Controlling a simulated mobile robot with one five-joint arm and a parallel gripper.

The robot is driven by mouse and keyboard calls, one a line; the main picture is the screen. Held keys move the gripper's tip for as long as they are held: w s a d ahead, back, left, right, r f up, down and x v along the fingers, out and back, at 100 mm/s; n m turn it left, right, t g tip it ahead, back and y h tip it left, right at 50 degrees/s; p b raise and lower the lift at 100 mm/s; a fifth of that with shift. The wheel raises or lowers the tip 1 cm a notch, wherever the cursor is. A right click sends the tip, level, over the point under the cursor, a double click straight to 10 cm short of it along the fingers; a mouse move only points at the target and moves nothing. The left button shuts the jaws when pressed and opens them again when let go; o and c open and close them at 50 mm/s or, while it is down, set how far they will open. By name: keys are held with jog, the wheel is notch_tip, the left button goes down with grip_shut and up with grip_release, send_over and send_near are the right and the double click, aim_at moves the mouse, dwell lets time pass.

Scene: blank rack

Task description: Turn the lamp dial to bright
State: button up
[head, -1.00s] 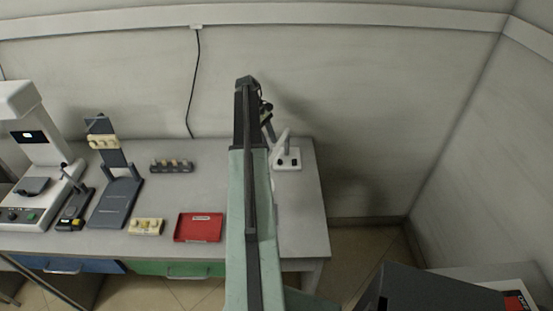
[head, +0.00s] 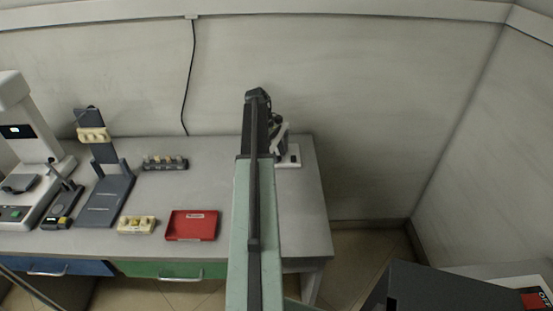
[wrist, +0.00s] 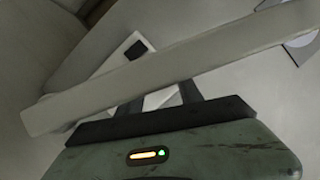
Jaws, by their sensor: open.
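The white lamp (head: 292,158) stands at the right end of the bench, with dark controls on its base. My arm hides part of it in the head view. In the wrist view a long pale bar, which looks like the lamp's arm (wrist: 170,70), crosses in front of my gripper (wrist: 162,97). Two dark fingers stand apart below the bar, open, with nothing seen between them; their tips are partly hidden by it. Beyond the bar is a white base with a dark knob or switch (wrist: 136,49). I cannot tell whether this is the dial, or its setting.
On the bench to the left are a red tray (head: 192,226), a cream block (head: 137,225), a dark rack with several pegs (head: 165,163), a grey stand (head: 105,205) and a white instrument (head: 30,130). The wall is close behind the bench.

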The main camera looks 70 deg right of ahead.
grip_shut()
jog(key=n, duration=0.1)
jog(key=n+h, duration=0.1)
jog(key=shift+a+n, duration=0.25)
jog(key=shift+n, duration=0.15)
jog(key=shift+n+h, duration=0.4)
jog(key=shift+n, duration=0.6)
grip_release()
